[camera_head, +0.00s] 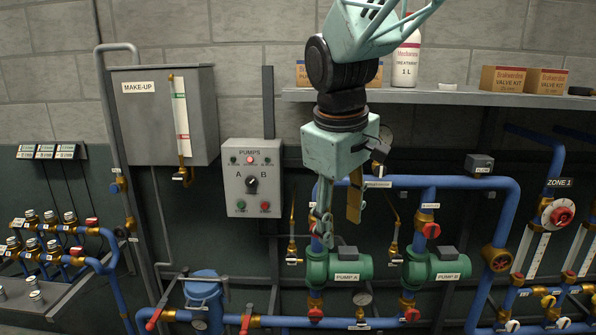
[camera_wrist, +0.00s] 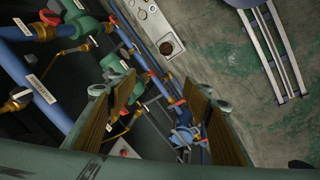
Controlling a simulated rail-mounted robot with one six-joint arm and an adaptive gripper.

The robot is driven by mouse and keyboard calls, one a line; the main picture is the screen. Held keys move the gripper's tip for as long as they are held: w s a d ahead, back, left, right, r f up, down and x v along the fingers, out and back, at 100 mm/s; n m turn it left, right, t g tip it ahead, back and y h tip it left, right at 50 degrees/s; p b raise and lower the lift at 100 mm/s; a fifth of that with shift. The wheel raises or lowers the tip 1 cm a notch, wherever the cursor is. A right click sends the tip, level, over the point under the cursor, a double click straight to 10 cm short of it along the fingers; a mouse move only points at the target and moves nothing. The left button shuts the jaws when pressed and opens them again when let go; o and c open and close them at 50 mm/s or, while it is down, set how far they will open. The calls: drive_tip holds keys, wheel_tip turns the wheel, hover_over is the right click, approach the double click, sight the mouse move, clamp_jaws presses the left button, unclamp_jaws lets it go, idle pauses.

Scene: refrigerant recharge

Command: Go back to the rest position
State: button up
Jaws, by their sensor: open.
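My gripper (camera_head: 338,208) hangs downward from my teal arm in front of the wall, above the green pump A (camera_head: 338,266). Its two fingers stand apart. In the wrist view my gripper (camera_wrist: 155,105) shows two brown-padded fingers with a wide gap and nothing held between them. Through the gap I see blue pipes, red handles and the floor below. I cannot tell how far the fingertips are from the pipes behind them.
Behind my arm is a shelf (camera_head: 440,96) with a white bottle (camera_head: 406,58) and valve kit boxes (camera_head: 525,80). The pump panel (camera_head: 252,178) and make-up tank (camera_head: 160,115) are left of it. Pump B (camera_head: 437,268) is right. Blue pipes run low. Bare floor (camera_wrist: 265,130) shows in the wrist view.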

drive_tip(key=s+d+m+b, duration=0.1)
drive_tip(key=s+d+m, duration=0.1)
drive_tip(key=s, duration=0.8)
drive_tip(key=s+d+f+m+t, duration=0.1)
drive_tip(key=s+d+m, duration=0.2)
drive_tip(key=s, duration=0.8)
drive_tip(key=s+d+m+y+b, duration=0.1)
drive_tip(key=s+d+m, duration=0.2)
drive_tip(key=s+d, duration=0.3)
drive_tip(key=shift+s+d+f+b, duration=0.15)
drive_tip(key=shift+s+f+b, duration=0.2)
drive_tip(key=shift+s, duration=2.3)
drive_tip(key=shift+c, duration=0.2)
